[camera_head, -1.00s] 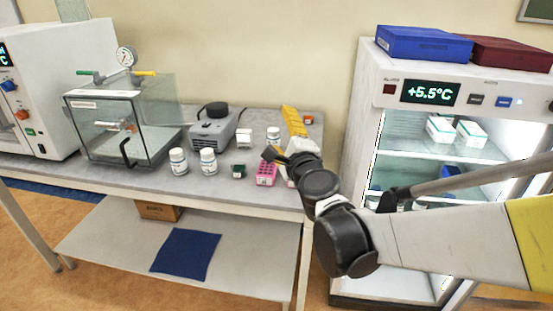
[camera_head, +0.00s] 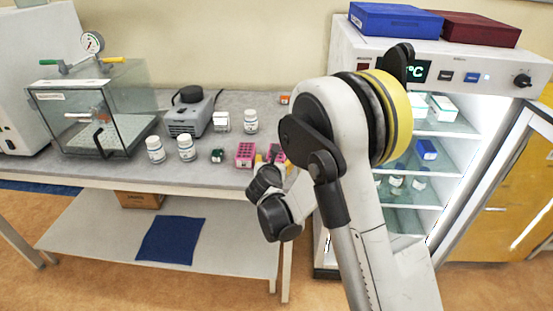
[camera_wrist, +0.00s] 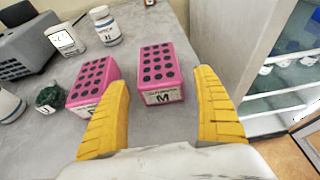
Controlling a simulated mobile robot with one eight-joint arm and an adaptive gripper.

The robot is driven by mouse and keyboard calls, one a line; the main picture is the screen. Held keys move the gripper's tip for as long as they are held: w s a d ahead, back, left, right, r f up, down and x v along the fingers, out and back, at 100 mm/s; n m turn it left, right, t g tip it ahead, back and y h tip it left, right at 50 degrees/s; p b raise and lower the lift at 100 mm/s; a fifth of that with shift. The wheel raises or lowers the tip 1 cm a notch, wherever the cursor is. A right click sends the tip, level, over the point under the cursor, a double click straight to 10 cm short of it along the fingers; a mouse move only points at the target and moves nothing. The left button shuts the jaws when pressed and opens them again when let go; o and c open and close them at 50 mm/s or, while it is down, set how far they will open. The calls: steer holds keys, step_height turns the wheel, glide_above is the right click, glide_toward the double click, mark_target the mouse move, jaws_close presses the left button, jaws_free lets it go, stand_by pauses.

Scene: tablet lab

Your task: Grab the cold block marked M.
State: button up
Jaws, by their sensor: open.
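The cold block marked M (camera_wrist: 160,75) is a pink block with rows of dark holes and a white label reading M. In the wrist view it stands upright on the bench, ahead of my gripper (camera_wrist: 163,84). My gripper is open and empty, with its yellow fingers to the left and right of the block in the picture. In the head view the M block (camera_head: 275,153) is partly hidden by my gripper (camera_head: 268,161). A second pink block (camera_wrist: 97,78) stands just left of it; my left finger hides part of its label.
Left of the blocks are a small dark green item (camera_wrist: 49,97), white bottles (camera_wrist: 104,27) and a grey device (camera_head: 190,115). A glass chamber (camera_head: 95,115) stands farther left. The lit fridge (camera_head: 440,165) is to the right, past the bench edge. Bare bench (camera_wrist: 150,22) lies behind the blocks.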

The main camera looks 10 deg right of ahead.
steer(key=b+x, duration=0.2)
steer(key=x, duration=0.3)
steer(key=shift+w, duration=0.1)
steer(key=shift+r, duration=0.1)
steer(key=c, duration=1.5)
steer(key=shift+r, duration=0.1)
